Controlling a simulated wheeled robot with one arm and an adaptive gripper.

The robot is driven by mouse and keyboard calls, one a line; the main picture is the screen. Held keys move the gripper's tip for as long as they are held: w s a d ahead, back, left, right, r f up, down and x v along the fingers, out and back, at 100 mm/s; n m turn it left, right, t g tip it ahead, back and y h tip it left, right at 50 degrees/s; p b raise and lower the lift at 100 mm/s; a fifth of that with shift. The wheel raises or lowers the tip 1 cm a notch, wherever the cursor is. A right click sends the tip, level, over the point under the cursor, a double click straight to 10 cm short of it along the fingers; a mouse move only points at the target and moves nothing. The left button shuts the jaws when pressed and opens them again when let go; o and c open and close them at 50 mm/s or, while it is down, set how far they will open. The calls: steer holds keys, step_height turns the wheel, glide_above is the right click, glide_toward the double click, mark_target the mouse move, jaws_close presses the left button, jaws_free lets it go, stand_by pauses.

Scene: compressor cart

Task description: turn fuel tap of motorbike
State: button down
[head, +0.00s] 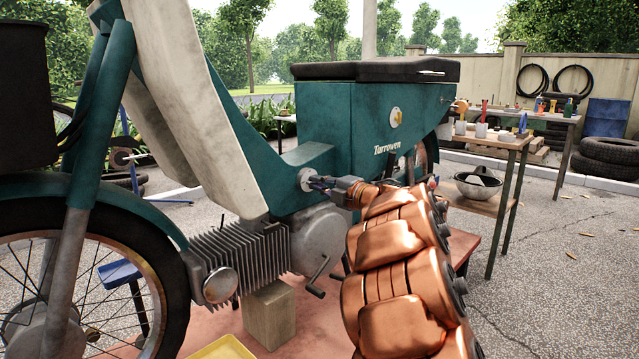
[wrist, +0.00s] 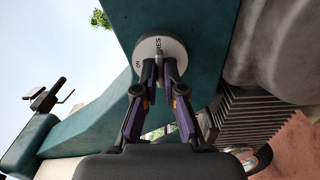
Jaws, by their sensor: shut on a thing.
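The motorbike (head: 345,115) is teal with a cream leg shield and a black seat. Its fuel tap (head: 304,178) is a round pale plate on the side of the teal frame. In the wrist view the tap's plate (wrist: 150,47) carries the words ON and RES. My gripper (head: 316,182) reaches it from the right. In the wrist view my gripper (wrist: 159,74) has its fingertips close together on the small tap lever in front of the plate. The fingers hide most of the lever.
A finned engine (head: 240,255) and a crank pedal (head: 318,278) lie below the tap. A second round fitting (head: 396,117) is on the teal side box. A wooden workbench (head: 490,150) with jars and a metal bowl (head: 478,186) stand at the right. Stacked tyres (head: 607,158) are behind.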

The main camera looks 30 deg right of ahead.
steer(key=shift+r+p, duration=0.2)
steer(key=shift+p, duration=0.15)
steer(key=m+p, duration=1.7)
steer(key=p, duration=1.5)
steer(key=shift+f, duration=0.1)
steer(key=shift+f+m, duration=0.1)
steer(key=shift+m, duration=0.3)
steer(key=c, duration=1.3)
jaws_free()
steer(key=shift+s, duration=0.15)
